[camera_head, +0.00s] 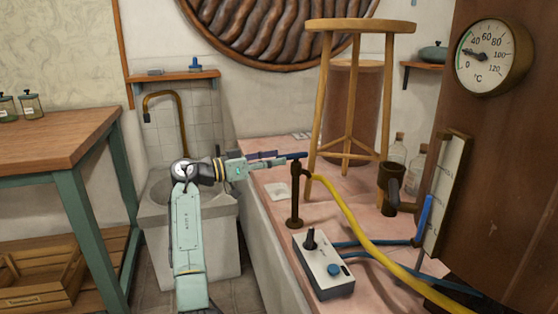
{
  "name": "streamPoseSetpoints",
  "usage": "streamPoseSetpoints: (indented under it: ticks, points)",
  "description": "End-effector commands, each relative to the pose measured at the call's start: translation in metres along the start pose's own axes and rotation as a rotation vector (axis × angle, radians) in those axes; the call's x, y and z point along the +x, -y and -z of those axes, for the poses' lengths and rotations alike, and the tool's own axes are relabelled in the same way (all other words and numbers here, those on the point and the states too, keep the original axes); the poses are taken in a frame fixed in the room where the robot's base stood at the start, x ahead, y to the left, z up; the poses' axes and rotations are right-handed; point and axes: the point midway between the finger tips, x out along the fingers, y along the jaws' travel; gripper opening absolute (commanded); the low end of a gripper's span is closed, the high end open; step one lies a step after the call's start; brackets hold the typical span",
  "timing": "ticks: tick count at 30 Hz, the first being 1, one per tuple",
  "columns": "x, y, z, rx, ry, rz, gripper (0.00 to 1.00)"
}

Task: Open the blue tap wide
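A dark brown standpipe (295,205) stands on the pink-tiled ledge, with a short blue tap handle (297,156) across its top. The handle lies roughly level, and a yellow hose (345,207) runs from near the pipe's top to the lower right. My gripper (279,160) reaches in from the left at the handle's height, its tip at or very near the handle's left end. I cannot tell whether it touches the handle or whether its fingers are apart. A second blue lever (424,218) stands nearly upright beside the scale board at right.
A control box (323,266) with a black knob and blue button sits in front of the pipe. A wooden stool (360,26) stands behind it. A dark metal cup-like fitting (392,177), bottles (417,165) and a dial gauge (492,56) are at right. A stone sink (190,230) is at left.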

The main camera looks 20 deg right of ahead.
Motion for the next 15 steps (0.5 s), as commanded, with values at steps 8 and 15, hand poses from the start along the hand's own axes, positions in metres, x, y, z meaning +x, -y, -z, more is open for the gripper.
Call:
streamPoseSetpoints:
  ticks: [8,15]
  points:
    - [-0.062,0.001,0.0,0.0,-0.001,0.003,0.35]
    - [-0.094,0.0,0.0,-0.001,0.0,0.001,0.35]
